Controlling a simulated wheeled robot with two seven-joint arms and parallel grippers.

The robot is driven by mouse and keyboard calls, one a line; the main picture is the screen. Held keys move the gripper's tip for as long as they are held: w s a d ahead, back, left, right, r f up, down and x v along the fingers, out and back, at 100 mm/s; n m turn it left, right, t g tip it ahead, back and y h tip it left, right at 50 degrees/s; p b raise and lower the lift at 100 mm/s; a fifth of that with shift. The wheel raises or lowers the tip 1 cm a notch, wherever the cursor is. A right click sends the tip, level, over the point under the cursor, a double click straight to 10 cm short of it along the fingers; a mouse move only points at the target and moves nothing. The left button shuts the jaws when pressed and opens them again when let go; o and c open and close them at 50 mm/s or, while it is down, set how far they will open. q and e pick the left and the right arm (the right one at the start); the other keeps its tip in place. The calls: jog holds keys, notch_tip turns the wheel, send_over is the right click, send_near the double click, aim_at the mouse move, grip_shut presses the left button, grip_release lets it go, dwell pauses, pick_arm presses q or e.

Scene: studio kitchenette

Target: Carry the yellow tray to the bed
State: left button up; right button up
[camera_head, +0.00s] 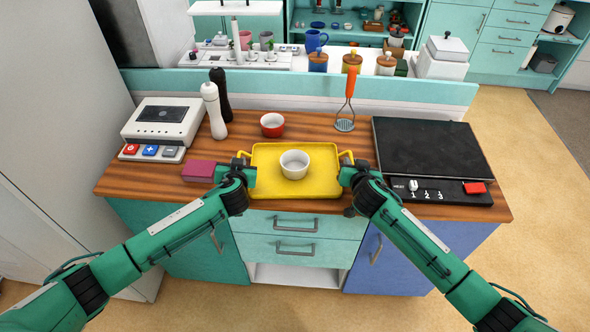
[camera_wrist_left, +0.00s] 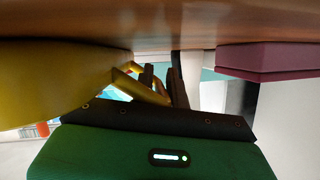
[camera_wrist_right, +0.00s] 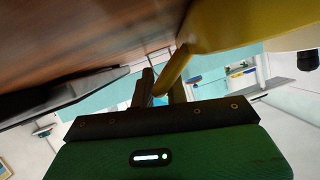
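The yellow tray (camera_head: 264,186) lies level at the front edge of the wooden counter. Whether it touches the counter is hard to tell. A white bowl (camera_head: 294,165) stands on it. My left gripper (camera_head: 241,167) is at the tray's left handle; in the left wrist view its dark fingers (camera_wrist_left: 176,88) are close together at the yellow handle (camera_wrist_left: 138,86). My right gripper (camera_head: 350,166) is at the right handle; in the right wrist view its fingers (camera_wrist_right: 158,90) are close on either side of the yellow handle (camera_wrist_right: 175,70). The bed is not in view.
A maroon box (camera_head: 199,171) sits just left of my left gripper. A black hob (camera_head: 428,148) with controls is close on the right. A red bowl (camera_head: 272,124), a masher (camera_head: 347,105), two mills (camera_head: 213,109) and a white appliance (camera_head: 163,121) stand behind. Floor at right (camera_head: 540,190) is clear.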

pick_arm(q)
grip_shut()
pick_arm(e)
grip_shut()
pick_arm(q)
jog(key=shift+r, duration=0.2)
pick_arm(e)
jog(key=shift+d+r, duration=0.1)
jog(key=shift+r, duration=0.1)
